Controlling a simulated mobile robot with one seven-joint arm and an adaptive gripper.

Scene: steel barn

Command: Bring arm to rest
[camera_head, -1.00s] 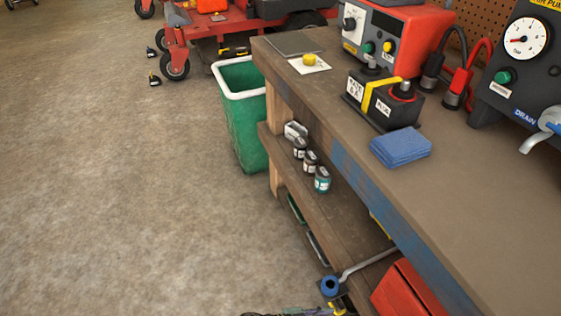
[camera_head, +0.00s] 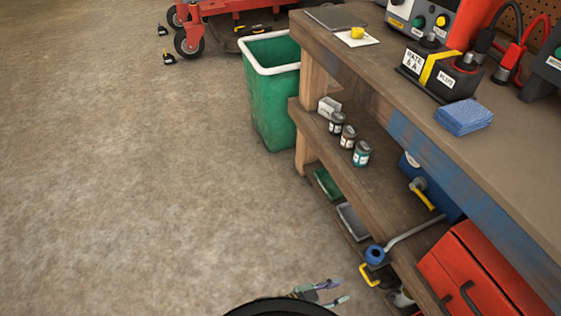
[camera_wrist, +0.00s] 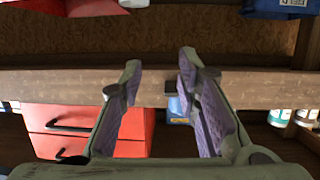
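My gripper (camera_head: 330,292) shows at the bottom of the head view, low beside the bench's lower shelf. In the wrist view my gripper (camera_wrist: 160,68) is open, its two purple-padded fingers apart with nothing between them. A wooden board edge and a blue object (camera_wrist: 178,108) lie beyond the fingers. I cannot tell from these views whether the fingers touch anything.
The workbench (camera_head: 415,85) runs along the right, with a red drawer box (camera_head: 480,270), a crank handle (camera_head: 415,230) and several jars (camera_head: 347,138) below its top. A green bin (camera_head: 275,100) stands at its far end. The floor (camera_head: 130,190) at left is clear.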

